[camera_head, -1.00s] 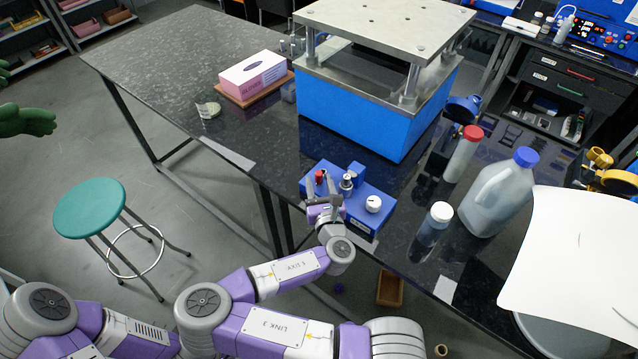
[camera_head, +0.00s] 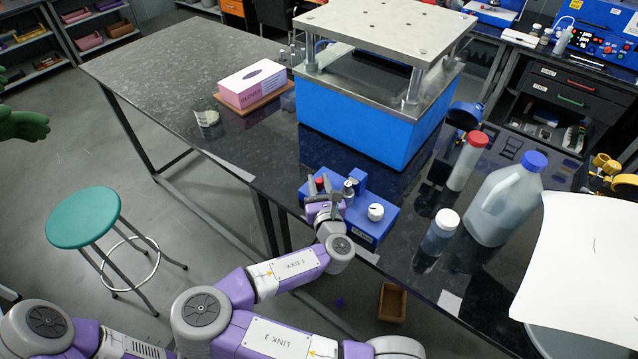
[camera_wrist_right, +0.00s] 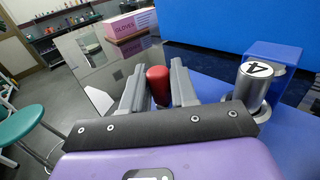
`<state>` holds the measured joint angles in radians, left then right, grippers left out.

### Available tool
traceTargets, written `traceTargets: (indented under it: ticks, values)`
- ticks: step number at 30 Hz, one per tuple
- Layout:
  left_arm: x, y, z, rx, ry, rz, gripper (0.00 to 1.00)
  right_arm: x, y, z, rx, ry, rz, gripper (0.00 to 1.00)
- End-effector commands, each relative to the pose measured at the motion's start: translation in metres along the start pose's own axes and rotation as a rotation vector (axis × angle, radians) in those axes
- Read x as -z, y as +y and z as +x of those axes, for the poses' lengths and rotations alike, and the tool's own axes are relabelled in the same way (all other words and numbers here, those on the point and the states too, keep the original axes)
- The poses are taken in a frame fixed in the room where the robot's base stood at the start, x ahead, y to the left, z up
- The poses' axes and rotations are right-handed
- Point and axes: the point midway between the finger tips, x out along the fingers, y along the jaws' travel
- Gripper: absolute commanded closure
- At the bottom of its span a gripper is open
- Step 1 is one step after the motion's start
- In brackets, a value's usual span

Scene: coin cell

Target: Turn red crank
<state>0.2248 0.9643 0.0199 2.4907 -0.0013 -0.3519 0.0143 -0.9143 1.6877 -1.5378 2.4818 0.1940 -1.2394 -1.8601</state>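The red crank knob (camera_head: 319,184) stands at the left end of a blue box (camera_head: 364,230) on the black table. My right gripper (camera_head: 324,187) reaches it from the table's front edge. In the right wrist view, the upright red knob (camera_wrist_right: 158,84) stands between the two grey fingers (camera_wrist_right: 159,88). The fingers look parted, one on each side, with little gap; contact is not clear. The crank's lower part is hidden behind the gripper. My left gripper is outside the views; only purple arm parts show at lower left.
The box also bears a metal cylinder (camera_wrist_right: 253,80) marked 4 and a white knob (camera_head: 376,212). A blue press (camera_head: 370,120) stands behind. Bottles, including a white-capped one (camera_head: 440,232), stand to the right. A pink glove box (camera_head: 252,83) is at back left.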

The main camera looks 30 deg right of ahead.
Motion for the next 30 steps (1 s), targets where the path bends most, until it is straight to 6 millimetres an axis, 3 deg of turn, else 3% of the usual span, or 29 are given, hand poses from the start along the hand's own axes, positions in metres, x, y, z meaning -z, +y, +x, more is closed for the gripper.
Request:
traceTargets:
  ticks: [1,3,17,30]
  values:
    - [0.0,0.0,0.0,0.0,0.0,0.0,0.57,0.0,0.0,0.0,0.0,0.0,0.0,0.91]
    - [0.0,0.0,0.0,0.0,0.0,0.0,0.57,0.0,0.0,0.0,0.0,0.0,0.0,1.0]
    - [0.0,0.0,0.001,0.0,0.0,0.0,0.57,0.0,0.006,0.002,0.086,-0.002,0.0,1.0]
    - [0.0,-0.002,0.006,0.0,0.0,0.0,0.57,0.001,0.017,0.011,0.395,-0.005,-0.003,1.0]
